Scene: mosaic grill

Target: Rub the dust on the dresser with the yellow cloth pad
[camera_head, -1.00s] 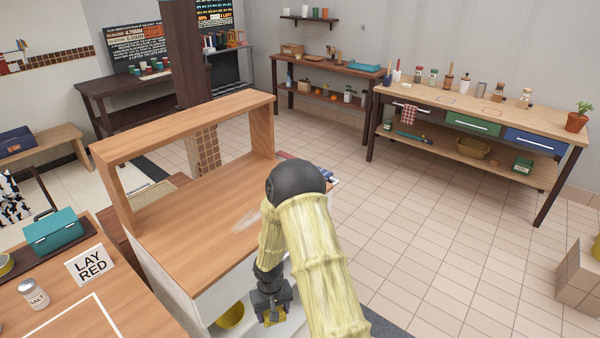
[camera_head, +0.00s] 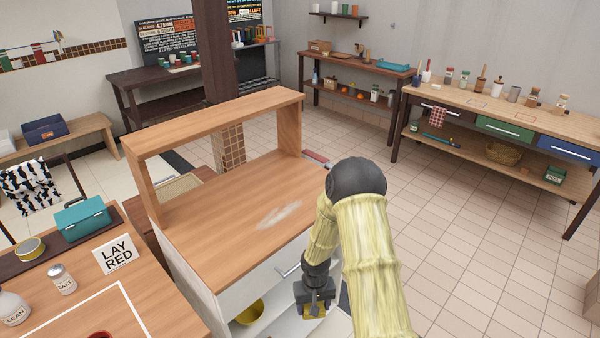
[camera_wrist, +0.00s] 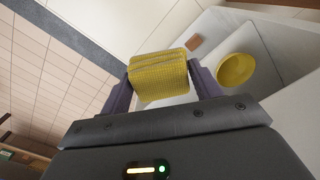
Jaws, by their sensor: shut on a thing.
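The dresser (camera_head: 215,236) has a wooden top with a raised shelf at its back and a white body. A pale dust smear (camera_head: 278,215) lies on the top, right of its middle. My gripper (camera_head: 314,306) is low in front of the dresser, below the level of the top and apart from the dust. It is shut on the yellow cloth pad (camera_wrist: 160,76), which sits between both fingers in the wrist view. In the head view only a small part of the pad (camera_head: 315,311) shows beneath the gripper.
A yellow bowl (camera_head: 249,312) sits in the dresser's open lower part. A wooden table (camera_head: 125,290) at the left holds a teal box (camera_head: 83,217), a salt jar (camera_head: 62,279) and a "LAY RED" sign (camera_head: 118,254). Tiled floor is clear at the right.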

